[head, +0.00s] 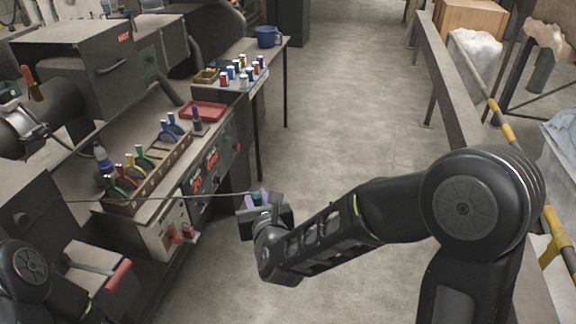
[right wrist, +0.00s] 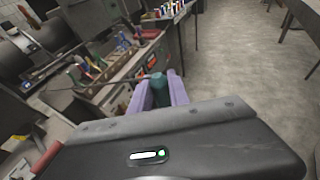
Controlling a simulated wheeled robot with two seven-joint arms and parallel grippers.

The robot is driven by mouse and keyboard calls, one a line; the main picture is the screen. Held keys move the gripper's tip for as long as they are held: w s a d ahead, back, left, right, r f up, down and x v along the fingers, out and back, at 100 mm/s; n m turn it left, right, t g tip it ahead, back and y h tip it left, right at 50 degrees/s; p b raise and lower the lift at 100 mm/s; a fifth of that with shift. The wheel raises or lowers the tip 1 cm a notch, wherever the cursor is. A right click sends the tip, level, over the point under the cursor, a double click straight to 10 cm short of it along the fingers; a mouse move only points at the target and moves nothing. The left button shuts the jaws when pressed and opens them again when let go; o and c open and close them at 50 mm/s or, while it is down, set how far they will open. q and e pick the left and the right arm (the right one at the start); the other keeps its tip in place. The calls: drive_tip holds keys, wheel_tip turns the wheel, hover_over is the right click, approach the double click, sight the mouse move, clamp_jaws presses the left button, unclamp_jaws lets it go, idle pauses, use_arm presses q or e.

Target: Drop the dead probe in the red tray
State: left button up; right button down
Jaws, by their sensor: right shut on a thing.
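My right gripper (head: 262,198), with pale purple fingers, is over the aisle just off the bench's right side. It is shut on a teal, dark-handled thing, seen between its fingers in the right wrist view (right wrist: 158,86); I take this to be the dead probe, though its markings are too small to read. A thin dark line runs left from near the gripper past the bench front; I cannot tell if it is part of the probe. The red tray (head: 211,107) lies flat on the bench, beyond and left of the gripper.
A wooden rack (head: 150,185) with coloured ring-handled tools stands on the bench. A dark upright bottle-like item (head: 196,121) is at the tray's near-left edge. The aisle floor is clear; a railing (head: 455,95) runs right.

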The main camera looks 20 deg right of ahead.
wheel_tip(320, 180, down, 6)
drive_tip(key=a+b, duration=0.2)
drive_tip(key=b, duration=0.2)
drive_tip(key=shift+s+a+f+b, duration=0.15)
drive_tip(key=shift+s+a+b, duration=0.15)
drive_tip(key=shift+a, duration=0.05)
drive_tip(key=shift+d, duration=0.1)
